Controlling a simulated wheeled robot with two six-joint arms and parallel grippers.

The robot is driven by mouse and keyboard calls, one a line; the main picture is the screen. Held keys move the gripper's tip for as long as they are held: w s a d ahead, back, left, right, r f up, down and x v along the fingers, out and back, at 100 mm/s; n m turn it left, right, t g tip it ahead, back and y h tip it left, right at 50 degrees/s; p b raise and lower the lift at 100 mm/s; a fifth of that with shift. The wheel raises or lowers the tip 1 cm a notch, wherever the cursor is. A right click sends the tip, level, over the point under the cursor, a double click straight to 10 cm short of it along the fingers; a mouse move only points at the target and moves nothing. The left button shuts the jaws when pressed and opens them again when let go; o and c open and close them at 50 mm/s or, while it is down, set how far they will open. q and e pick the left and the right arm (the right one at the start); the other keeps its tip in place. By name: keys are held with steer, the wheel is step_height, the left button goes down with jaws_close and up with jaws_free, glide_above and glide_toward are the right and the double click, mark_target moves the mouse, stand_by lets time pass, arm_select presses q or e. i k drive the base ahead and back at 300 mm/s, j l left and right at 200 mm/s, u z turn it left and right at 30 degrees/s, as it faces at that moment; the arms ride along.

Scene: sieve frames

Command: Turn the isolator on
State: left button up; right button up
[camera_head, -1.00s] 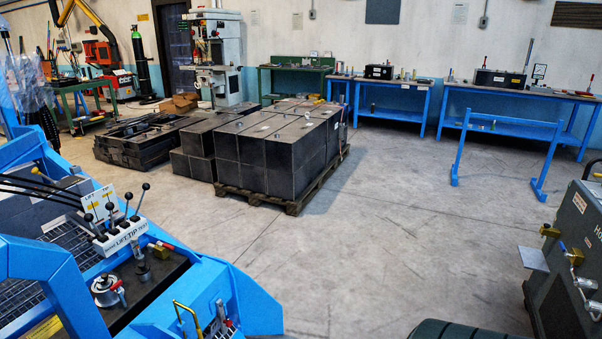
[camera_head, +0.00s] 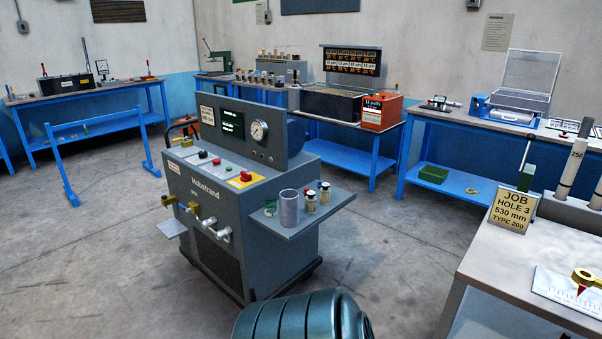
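A grey wheeled machine (camera_head: 245,215) marked "Hobstrand" or similar stands left of the middle. A red control on a yellow plate (camera_head: 245,178) sits at the right of its sloped top panel. It could be the isolator or a stop button; its position is too small to read. Black and red buttons (camera_head: 209,157) sit to its left. Above them the upright panel has a lit dark display (camera_head: 232,123) with green text and a round gauge (camera_head: 259,131). Neither of my grippers is in view.
The machine's side shelf (camera_head: 318,212) carries a grey cup and small jars. A pale bench (camera_head: 520,262) with a job sign (camera_head: 512,210) is at right. Blue benches line the walls. Floor (camera_head: 90,260) at left is clear.

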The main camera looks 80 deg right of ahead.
mark_target(246, 176)
steer(key=z, duration=2.5)
steer(key=i+j+z, duration=0.1)
steer(key=z, duration=0.3)
steer(key=i+j+z, duration=0.1)
steer(key=j+z, duration=0.45)
steer(key=z, duration=0.25)
